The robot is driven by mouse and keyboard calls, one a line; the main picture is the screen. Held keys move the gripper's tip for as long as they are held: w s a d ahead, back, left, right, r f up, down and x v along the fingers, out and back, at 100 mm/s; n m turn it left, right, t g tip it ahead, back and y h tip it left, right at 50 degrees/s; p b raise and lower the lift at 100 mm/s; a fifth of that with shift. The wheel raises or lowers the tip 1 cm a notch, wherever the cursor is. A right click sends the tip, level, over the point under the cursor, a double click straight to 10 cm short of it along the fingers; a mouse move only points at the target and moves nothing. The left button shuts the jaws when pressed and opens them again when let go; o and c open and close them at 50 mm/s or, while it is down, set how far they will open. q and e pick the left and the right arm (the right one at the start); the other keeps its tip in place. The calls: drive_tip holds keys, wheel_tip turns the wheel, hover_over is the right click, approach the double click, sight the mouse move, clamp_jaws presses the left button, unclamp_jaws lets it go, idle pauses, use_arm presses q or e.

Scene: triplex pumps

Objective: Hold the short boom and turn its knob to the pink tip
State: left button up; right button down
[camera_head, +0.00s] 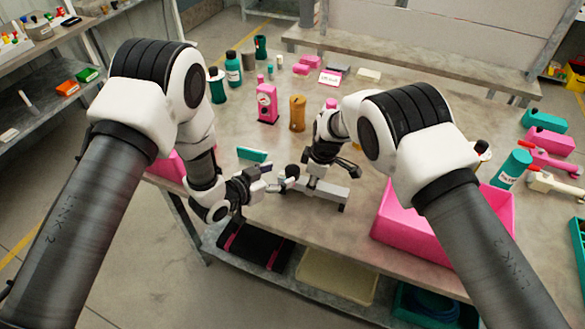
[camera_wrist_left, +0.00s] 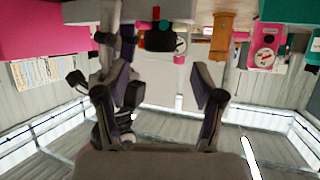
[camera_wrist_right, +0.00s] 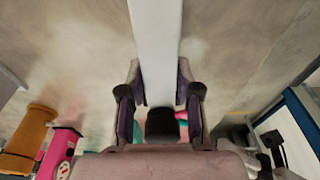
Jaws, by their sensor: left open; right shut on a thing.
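The short boom (camera_head: 327,191) is a grey bar low on the table near its front edge. My right gripper (camera_head: 316,177) comes down on it from above. The right wrist view shows the pale bar (camera_wrist_right: 155,45) between the fingers of the right gripper (camera_wrist_right: 158,105), shut on it. A black round knob (camera_head: 292,170) is at the boom's left end. My left gripper (camera_head: 278,184) is open and empty, just left of the knob.
A pink bin (camera_head: 388,221) stands right of the boom. A teal block (camera_head: 252,154) lies behind my left gripper. A pink pump (camera_head: 267,103) and a brown bottle (camera_head: 297,112) stand farther back. The table's middle behind the boom is mostly clear.

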sight(291, 169)
use_arm(q)
drive_tip(key=x, duration=0.6)
drive_tip(key=shift+w+d+f, duration=0.15)
drive_tip(key=shift+w+d, duration=0.05)
drive_tip(key=shift+w, duration=0.05)
drive_tip(key=c, duration=1.2)
drive_tip(key=shift+o, duration=0.2)
drive_tip(key=m+g+h, duration=0.1)
drive_tip(key=m+h, duration=0.1)
drive_tip(key=shift+w+m+g, duration=0.1)
drive_tip(key=shift+m+g, duration=0.2)
drive_tip(key=shift+g, duration=0.1)
drive_tip(key=shift+m+g+h, duration=0.9)
drive_tip(key=shift+m+g, duration=0.3)
drive_tip(key=shift+g, duration=0.2)
drive_tip(key=o, duration=1.2)
drive_tip(key=shift+c, duration=0.2)
drive_tip(key=shift+a, duration=0.1)
